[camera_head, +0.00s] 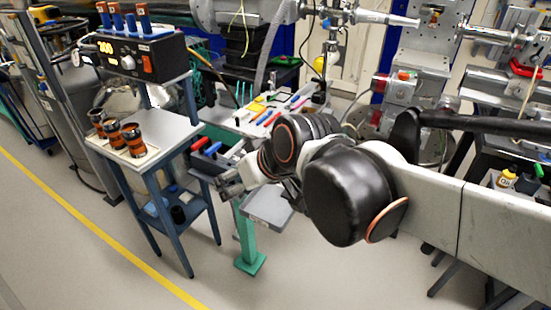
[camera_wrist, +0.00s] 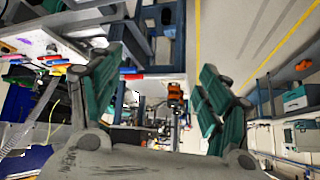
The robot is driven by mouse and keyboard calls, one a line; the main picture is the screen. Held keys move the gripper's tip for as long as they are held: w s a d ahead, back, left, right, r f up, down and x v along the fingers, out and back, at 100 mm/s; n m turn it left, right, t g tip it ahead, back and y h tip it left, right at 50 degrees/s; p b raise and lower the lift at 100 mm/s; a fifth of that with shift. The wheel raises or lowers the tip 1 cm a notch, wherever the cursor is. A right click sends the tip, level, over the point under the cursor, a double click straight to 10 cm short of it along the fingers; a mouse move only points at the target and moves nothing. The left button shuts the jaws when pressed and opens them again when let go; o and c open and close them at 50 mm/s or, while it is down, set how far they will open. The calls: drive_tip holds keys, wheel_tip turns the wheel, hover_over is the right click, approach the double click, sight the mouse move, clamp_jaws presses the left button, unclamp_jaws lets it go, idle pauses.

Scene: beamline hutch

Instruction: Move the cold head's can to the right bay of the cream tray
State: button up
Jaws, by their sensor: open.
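Several dark cans with orange bands stand at the left in the head view, on the small blue-legged table (camera_head: 178,133). The nearest can (camera_head: 133,139) stands in front, with another can (camera_head: 111,130) behind it. A thin cream tray (camera_head: 127,153) shows under them; its bays are mostly hidden. I cannot tell which can is the cold head's. My gripper (camera_head: 228,183) is to the right of this table, apart from the cans. In the wrist view my gripper (camera_wrist: 160,98) has its green-padded fingers spread wide, with nothing held between them.
A black controller (camera_head: 135,55) with a lit display and several blue-and-orange cylinders on top stands above the table's back. A bench (camera_head: 232,122) with coloured tools is behind my gripper. Drawers sit beside the table. Floor (camera_head: 75,240) at the front left is clear.

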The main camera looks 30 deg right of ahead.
drive_tip(key=s+d+f+m+h, duration=0.1)
drive_tip(key=s+d+f+h, duration=0.1)
drive_tip(key=s+d, duration=0.2)
drive_tip(key=s, duration=0.3)
drive_tip(key=shift+d+f+m+g, duration=0.15)
drive_tip(key=shift+d+m+g, duration=0.15)
drive_tip(key=shift+d+m, duration=0.1)
drive_tip(key=shift+s+a, duration=0.1)
idle(0.5)
